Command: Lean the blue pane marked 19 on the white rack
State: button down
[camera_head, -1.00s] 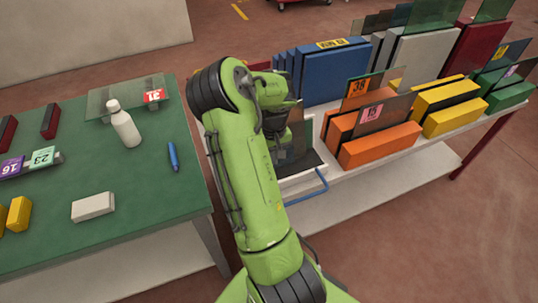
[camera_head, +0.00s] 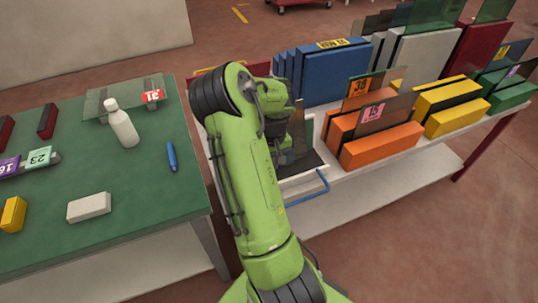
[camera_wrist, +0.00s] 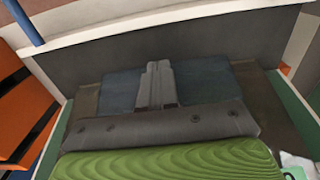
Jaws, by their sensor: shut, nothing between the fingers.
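The fingers of my gripper (camera_wrist: 155,72) are shut and empty in the wrist view. They are over the inside of a white-rimmed tray with a dark lining (camera_wrist: 215,45). A bluish pane (camera_wrist: 205,82) lies behind and beside them, with a brownish pane (camera_wrist: 88,105) around it. I cannot tell whether the fingers touch either. No label marked 19 is legible. In the head view my arm hides the fingers; part of a brown pane (camera_head: 299,130) shows beside my wrist above the tray (camera_head: 309,168). The white rack (camera_head: 425,55) stands in the back row on the right bench.
Orange (camera_head: 380,144), yellow (camera_head: 452,107), blue (camera_head: 335,72) and dark red (camera_head: 475,48) racks crowd the bench, several with panes. A blue handle (camera_head: 310,192) sticks out from the tray's front. A green table (camera_head: 130,190) at left holds a bottle (camera_head: 121,124), a marker and blocks.

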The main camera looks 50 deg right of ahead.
jog(key=shift+w+d+r+p, duration=0.15)
jog(key=shift+w+d+p, duration=0.05)
jog(key=shift+w, duration=0.25)
jog(key=shift+w+d+r+p, duration=0.15)
jog(key=shift+w+d, duration=0.05)
jog(key=shift+w, duration=0.25)
dwell(0.3)
jog(key=shift+w+r+p, duration=0.1)
jog(key=shift+r+p, duration=0.45)
notch_tip(320, 180, up, 3)
jog(key=shift+p, duration=1.15)
jog(key=shift+s+a+r+p, duration=0.1)
jog(key=shift+s+r+p, duration=0.25)
jog(key=shift+r+p, duration=0.25)
jog(key=shift+s+r, duration=0.1)
jog(key=shift+r, duration=0.05)
